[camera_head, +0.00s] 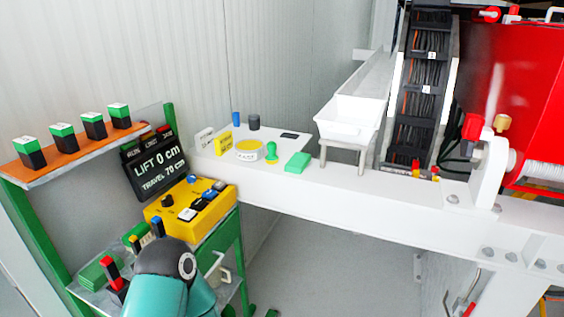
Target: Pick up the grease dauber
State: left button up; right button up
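A small green knobbed piece with a yellow base, which looks like the grease dauber (271,151), stands upright on the white beam. It is just right of a round white tin with a yellow top (249,147) and left of a green block (297,162). No hand or finger is near it. A teal and dark grey link of my arm shows at the bottom, over the lower green shelf, well short of the beam. Neither of my grippers shows in this view.
A yellow control box (190,208) and a black lift display (155,172) stand left of the beam. An orange shelf (85,145) holds several green-topped blocks. A white trough (350,115) stands to the right. The beam's front strip (340,195) is clear.

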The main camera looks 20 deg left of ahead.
aim_at(270, 159)
jog(key=u, duration=0.15)
jog(key=i, duration=0.85)
